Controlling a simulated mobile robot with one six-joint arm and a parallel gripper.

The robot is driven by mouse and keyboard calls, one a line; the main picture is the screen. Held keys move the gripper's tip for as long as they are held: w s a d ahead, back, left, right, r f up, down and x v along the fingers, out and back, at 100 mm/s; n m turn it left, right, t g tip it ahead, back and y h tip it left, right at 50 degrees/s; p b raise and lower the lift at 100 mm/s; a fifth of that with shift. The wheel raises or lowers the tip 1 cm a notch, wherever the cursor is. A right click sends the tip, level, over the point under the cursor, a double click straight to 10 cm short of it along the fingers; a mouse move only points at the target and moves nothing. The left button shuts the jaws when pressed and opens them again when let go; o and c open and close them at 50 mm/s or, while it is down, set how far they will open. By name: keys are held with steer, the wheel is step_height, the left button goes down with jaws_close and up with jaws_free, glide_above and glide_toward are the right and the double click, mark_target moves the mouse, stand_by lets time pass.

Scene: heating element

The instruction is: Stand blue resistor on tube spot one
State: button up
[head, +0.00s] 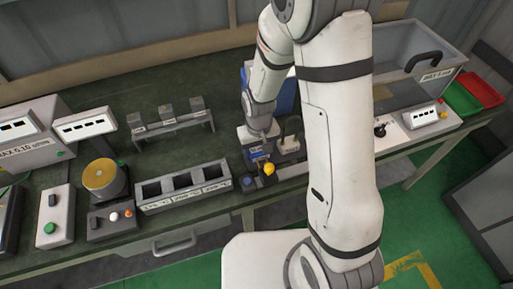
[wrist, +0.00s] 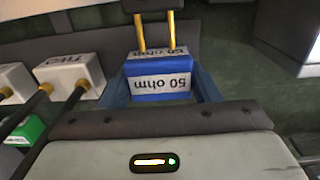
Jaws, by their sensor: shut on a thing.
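The blue resistor (wrist: 160,78) shows in the wrist view as a blue block with white labels reading "50 ohm" upside down. Two gold pins stick out of its far side. My gripper (wrist: 162,84) is shut on it, with a dark blue finger on each side. In the head view my gripper (head: 257,148) is low over the bench, just behind a yellow knob; the resistor is too small and covered there to make out clearly. I cannot tell which place is tube spot one.
A grey three-slot holder (head: 146,209) stands at the bench front, with a rack of three blocks (head: 170,126) behind it. A yellow knob (head: 268,169) is close to my gripper. White boxes with gold plugs and dark cables (wrist: 72,72) lie left in the wrist view.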

mark_target(258, 148)
steer(key=shift+f, duration=0.15)
steer(key=o, duration=1)
steer(key=shift+o, duration=0.2)
step_height(258, 148, up, 12)
steer(key=s+d+r+m+t, duration=0.3)
steer(key=s+d+r, duration=0.8)
steer(key=s+r, duration=0.1)
steer(key=shift+s+d+r, duration=0.25)
steer(key=shift+d+r, duration=0.1)
